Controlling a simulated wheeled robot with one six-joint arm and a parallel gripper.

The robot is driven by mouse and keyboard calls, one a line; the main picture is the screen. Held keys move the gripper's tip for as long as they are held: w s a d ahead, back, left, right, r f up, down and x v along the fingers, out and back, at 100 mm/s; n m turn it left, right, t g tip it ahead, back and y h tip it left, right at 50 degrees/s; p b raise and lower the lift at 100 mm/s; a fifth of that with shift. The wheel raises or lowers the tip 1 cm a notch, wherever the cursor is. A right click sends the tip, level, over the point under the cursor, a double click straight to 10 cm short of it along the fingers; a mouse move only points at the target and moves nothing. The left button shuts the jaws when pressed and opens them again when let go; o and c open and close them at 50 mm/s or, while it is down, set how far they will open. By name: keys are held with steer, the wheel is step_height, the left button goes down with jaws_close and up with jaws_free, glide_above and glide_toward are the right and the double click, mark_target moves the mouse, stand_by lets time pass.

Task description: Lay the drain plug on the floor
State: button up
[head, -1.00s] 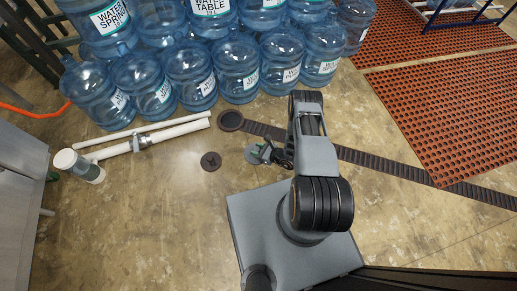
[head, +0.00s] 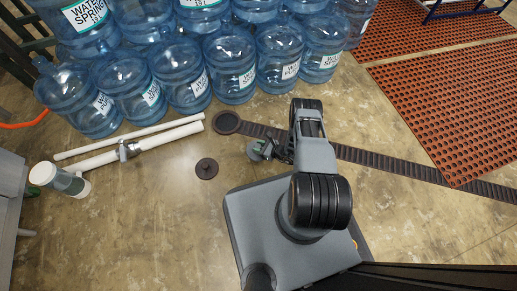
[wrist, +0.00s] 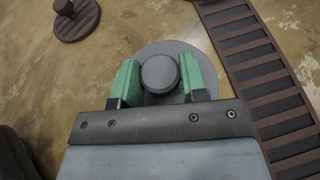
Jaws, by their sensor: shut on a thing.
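My gripper (wrist: 162,80) has green fingers and is shut on the knob of a grey, round drain plug (wrist: 160,52). The plug's flat disc spreads out below the fingers, knob toward the wrist camera. In the head view the plug (head: 254,150) shows in part at the end of my arm, left of the arm links. It is over the bare floor (head: 150,235) beside the slotted drain channel. I cannot tell whether its underside touches the floor.
A dark brown knobbed disc (head: 207,168) lies on the floor to the left. A round drain (head: 227,123) ends the drain channel (head: 400,170). White pipes (head: 150,142), blue jugs (head: 235,65) and a red perforated mat (head: 445,100) lie around. Floor at lower left is clear.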

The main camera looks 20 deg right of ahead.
steer(key=shift+w+d+f+b, duration=0.15)
steer(key=shift+w+f+b, duration=0.2)
steer(key=shift+f, duration=0.15)
steer(key=f+b, duration=0.3)
steer(key=shift+w+f, duration=0.25)
steer(key=shift+f, duration=0.05)
steer(key=shift+r, duration=0.15)
steer(key=o, duration=1.1)
steer(key=shift+f, duration=0.2)
steer(key=shift+c, duration=0.2)
steer(key=shift+r, duration=0.1)
